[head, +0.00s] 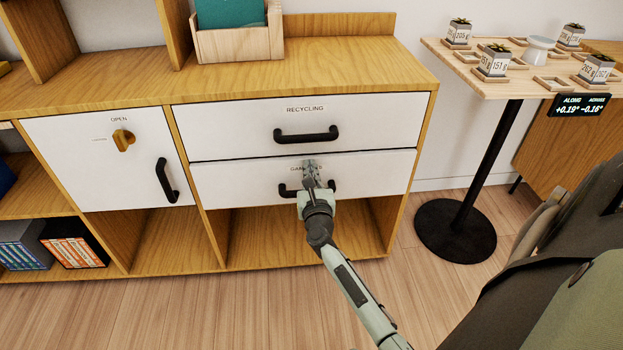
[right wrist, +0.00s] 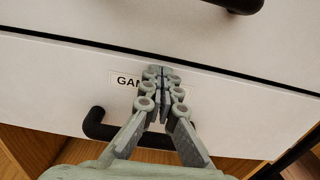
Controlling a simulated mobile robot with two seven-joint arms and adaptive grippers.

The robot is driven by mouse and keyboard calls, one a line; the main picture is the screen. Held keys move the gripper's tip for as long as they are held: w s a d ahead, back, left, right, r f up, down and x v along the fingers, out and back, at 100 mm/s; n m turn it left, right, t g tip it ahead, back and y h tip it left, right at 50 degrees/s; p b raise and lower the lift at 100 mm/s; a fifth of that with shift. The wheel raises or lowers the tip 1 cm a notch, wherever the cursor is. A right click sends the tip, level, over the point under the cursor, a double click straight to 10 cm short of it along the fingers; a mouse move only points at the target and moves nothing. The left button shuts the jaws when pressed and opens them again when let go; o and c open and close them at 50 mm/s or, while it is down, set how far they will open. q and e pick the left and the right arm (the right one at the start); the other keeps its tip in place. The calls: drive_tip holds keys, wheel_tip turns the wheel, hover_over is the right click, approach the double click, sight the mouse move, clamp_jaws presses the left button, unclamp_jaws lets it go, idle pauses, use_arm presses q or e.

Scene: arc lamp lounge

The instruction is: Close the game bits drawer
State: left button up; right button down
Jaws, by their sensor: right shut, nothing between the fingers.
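The game bits drawer (head: 375,172) is the lower white drawer of the wooden cabinet, with a black handle (head: 286,190). It also shows in the right wrist view (right wrist: 60,85). Its front looks flush or nearly flush with the drawer above; a thin dark gap runs between them. My right gripper (head: 310,168) is shut and empty, its fingertips at the drawer front above the handle, covering part of the label. In the right wrist view the fingertips (right wrist: 160,76) point at the front; I cannot tell whether they touch it. My left gripper is not in view.
The recycling drawer (head: 365,115) above looks shut. A white door (head: 75,150) with a wooden knob is at left. An open shelf (head: 270,235) lies below the drawers. A table on a black round base (head: 455,230) stands at right, holding small labelled pots.

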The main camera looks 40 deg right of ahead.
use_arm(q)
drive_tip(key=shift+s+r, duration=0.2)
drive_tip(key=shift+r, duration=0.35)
use_arm(e)
drive_tip(key=shift+x, duration=0.85)
drive_tip(key=shift+r, duration=0.15)
drive_tip(key=v, duration=1.2)
drive_tip(key=shift+f, duration=0.2)
drive_tip(key=shift+s+a, duration=0.1)
drive_tip(key=shift+s, duration=0.1)
